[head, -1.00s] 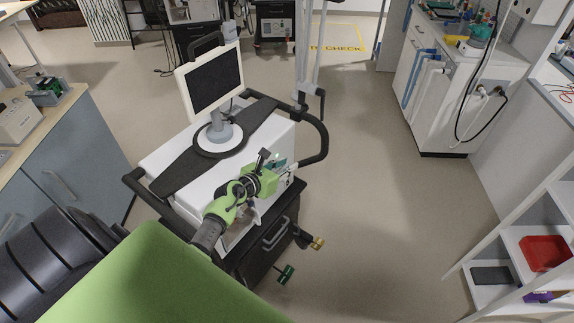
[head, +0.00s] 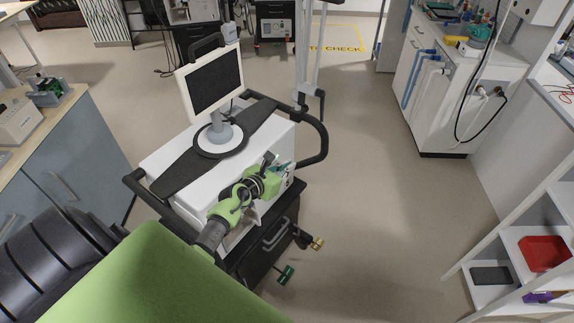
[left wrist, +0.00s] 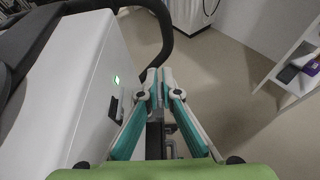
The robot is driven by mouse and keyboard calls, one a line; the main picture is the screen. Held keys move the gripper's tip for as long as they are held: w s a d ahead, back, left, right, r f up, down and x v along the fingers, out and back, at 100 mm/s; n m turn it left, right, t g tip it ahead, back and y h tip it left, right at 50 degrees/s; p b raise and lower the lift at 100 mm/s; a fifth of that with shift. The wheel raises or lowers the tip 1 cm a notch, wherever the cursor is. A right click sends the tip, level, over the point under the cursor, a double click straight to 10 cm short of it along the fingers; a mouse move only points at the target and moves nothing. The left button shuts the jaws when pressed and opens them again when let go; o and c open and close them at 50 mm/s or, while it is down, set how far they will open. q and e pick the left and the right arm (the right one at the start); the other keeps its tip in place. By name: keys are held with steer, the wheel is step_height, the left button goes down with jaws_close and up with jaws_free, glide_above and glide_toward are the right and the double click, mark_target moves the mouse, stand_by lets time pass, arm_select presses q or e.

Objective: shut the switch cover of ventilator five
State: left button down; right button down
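The ventilator in front of me has a white body (head: 163,158), which fills the left of the left wrist view (left wrist: 80,90). On its side face a small green-lit switch (left wrist: 116,79) shows. Just below it, a small pale and dark flap (left wrist: 120,104) sticks out, apparently the switch cover, standing open. My left gripper (left wrist: 159,73) is beside that face, to the right of the flap, with its teal-and-white fingertips together and nothing visible between them. In the head view the left gripper (head: 286,166) is at the ventilator's right front corner. I cannot tell whether a finger touches the flap.
A black rail (head: 324,140) curves around the ventilator's right side, near the gripper. The monitor (head: 213,82) stands on top. A dark cart with a drawer handle (head: 275,237) is below. The floor to the right is clear up to the white shelf with a red bin (head: 544,253).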

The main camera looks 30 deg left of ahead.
arm_select(q)
steer(key=a+f+m+t+y+b, duration=0.3)
steer(key=f+m+y+b, duration=0.3)
steer(key=m, duration=0.7)
steer(key=shift+f+t+b, duration=0.3)
steer(key=shift+f+b, duration=0.9)
steer(key=shift+b, duration=0.15)
steer(key=shift+a, duration=0.1)
steer(key=c, duration=2.2)
jaws_free()
steer(key=shift+c, duration=0.2)
